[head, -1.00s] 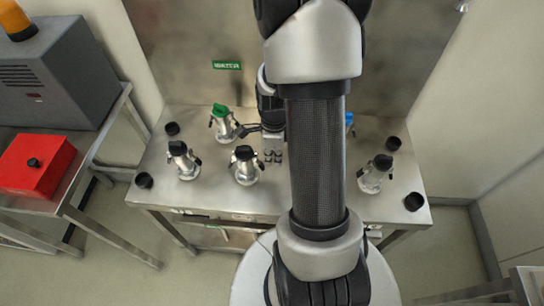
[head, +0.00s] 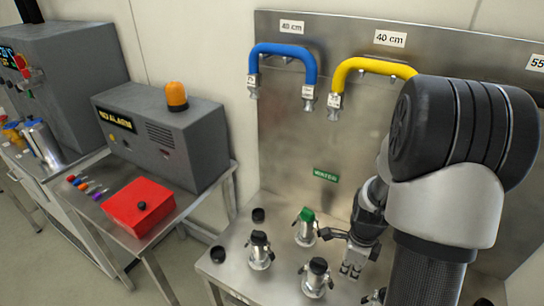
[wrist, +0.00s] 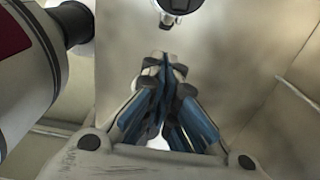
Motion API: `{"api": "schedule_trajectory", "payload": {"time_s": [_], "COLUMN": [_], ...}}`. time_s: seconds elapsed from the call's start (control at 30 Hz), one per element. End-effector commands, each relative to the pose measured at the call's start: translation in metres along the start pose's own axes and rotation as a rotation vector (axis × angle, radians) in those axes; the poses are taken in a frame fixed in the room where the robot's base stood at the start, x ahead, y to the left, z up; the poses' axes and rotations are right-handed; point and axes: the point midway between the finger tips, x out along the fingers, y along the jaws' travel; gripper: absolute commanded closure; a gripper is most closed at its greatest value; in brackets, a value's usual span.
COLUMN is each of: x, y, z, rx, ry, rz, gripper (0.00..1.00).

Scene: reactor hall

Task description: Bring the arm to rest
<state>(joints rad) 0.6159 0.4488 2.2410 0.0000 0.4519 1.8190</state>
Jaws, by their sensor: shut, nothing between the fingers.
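My gripper (head: 353,266) points down above the steel bench, just right of the metal fittings. Its fingers are together and hold nothing. In the wrist view, the closed fingers (wrist: 166,66) meet at the middle of the picture. My arm is bent, with its large elbow at the right of the head view covering part of the bench and back panel. The gripper seems clear of the fittings, but the exact gap is hard to judge.
On the bench (head: 237,270) stand a green-capped fitting (head: 306,230) and black-capped fittings (head: 260,252) (head: 317,278). A blue hose (head: 284,48) and yellow hose (head: 374,65) hang behind. A red box (head: 140,205) and grey alarm unit (head: 160,135) stand left.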

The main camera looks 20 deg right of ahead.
Motion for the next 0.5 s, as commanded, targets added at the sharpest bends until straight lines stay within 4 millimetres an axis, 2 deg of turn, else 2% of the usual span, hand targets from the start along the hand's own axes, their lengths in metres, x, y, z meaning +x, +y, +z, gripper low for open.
{"api": "schedule_trajectory", "payload": {"time_s": [0.13, 0.23, 0.37, 0.5], "x": [-0.007, -0.031, -0.083, -0.139], "y": [0.001, 0.006, 0.026, 0.064], "z": [0.004, 0.017, 0.044, 0.069], "rx": [-0.038, -0.18, -0.524, -0.966], "ry": [-0.002, -0.008, -0.013, -0.003], "rz": [-0.009, -0.038, -0.103, -0.183], "gripper": [1.0, 1.0, 1.0, 1.0]}}
